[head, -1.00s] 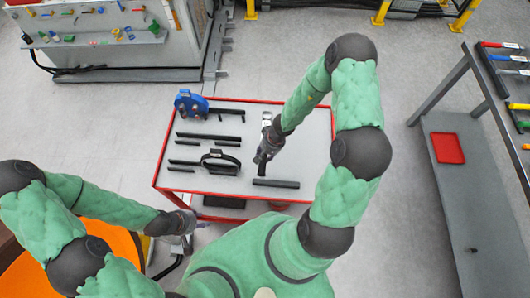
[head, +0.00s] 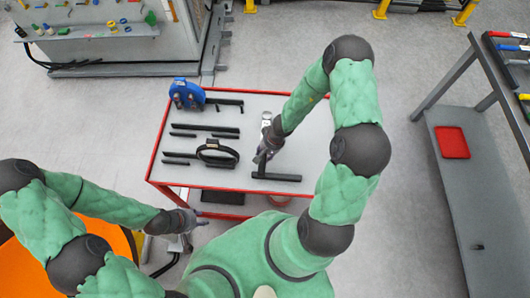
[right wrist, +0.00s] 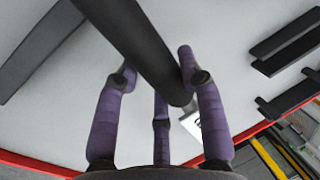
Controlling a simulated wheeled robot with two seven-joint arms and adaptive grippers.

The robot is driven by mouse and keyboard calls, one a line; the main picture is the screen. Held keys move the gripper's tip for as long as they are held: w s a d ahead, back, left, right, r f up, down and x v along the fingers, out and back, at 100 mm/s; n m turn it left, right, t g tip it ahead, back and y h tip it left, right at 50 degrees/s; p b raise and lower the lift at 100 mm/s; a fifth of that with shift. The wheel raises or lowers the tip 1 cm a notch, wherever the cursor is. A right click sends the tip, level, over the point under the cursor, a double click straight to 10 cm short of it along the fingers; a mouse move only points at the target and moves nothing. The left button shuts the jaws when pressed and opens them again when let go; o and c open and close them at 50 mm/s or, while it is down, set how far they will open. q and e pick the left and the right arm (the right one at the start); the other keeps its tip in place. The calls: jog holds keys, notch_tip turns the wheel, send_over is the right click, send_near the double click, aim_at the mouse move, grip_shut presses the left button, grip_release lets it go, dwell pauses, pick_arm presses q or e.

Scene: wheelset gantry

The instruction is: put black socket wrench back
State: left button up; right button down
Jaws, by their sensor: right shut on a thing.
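My right gripper (head: 264,152) is over the right half of a red-rimmed table. It is shut on a dark rod, which I take to be the black socket wrench (head: 262,168). In the right wrist view, the wrench (right wrist: 135,40) runs between the purple fingers (right wrist: 158,85). In the head view its lower end meets a black bar (head: 280,178) lying on the table; I cannot tell whether they touch. My left gripper (head: 190,222) hangs low, off the table's front left edge; its fingers are too small to read.
The table (head: 240,183) also carries a blue tool (head: 186,95), several black bars (head: 205,130) and a black ring-shaped strap (head: 218,153) on the left. A grey bench with a red tray (head: 452,142) stands at right. Floor between them is clear.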

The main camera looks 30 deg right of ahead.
pick_arm(q)
jog(key=shift+f+b, duration=0.45)
pick_arm(e)
jog(key=shift+f, duration=0.6)
jog(key=c, duration=0.7)
grip_release()
